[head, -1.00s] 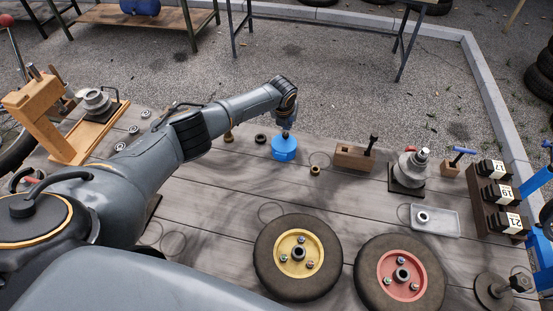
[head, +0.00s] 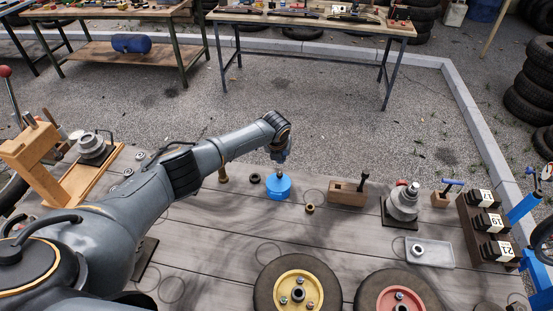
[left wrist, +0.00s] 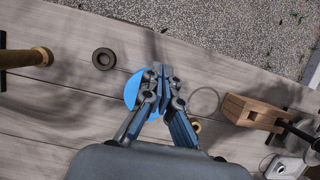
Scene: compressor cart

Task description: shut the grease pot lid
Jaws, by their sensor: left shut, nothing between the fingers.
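The blue grease pot (head: 277,188) stands on the plank worktop, near its far edge. My left gripper (head: 281,158) points down just above the pot and partly covers its top. In the left wrist view the left gripper (left wrist: 162,78) has its fingers together and empty. Blue parts of the pot (left wrist: 131,91) show beside and below the fingers there. I cannot tell the lid apart from the pot, nor whether the fingertips touch it. My right gripper is not in view.
A black ring (head: 255,178) lies left of the pot, and a small brass nut (head: 310,208) right of it. A wooden block (head: 346,195) stands further right. A yellow-hubbed wheel (head: 277,282) lies in front. Planks between pot and wheel are mostly clear.

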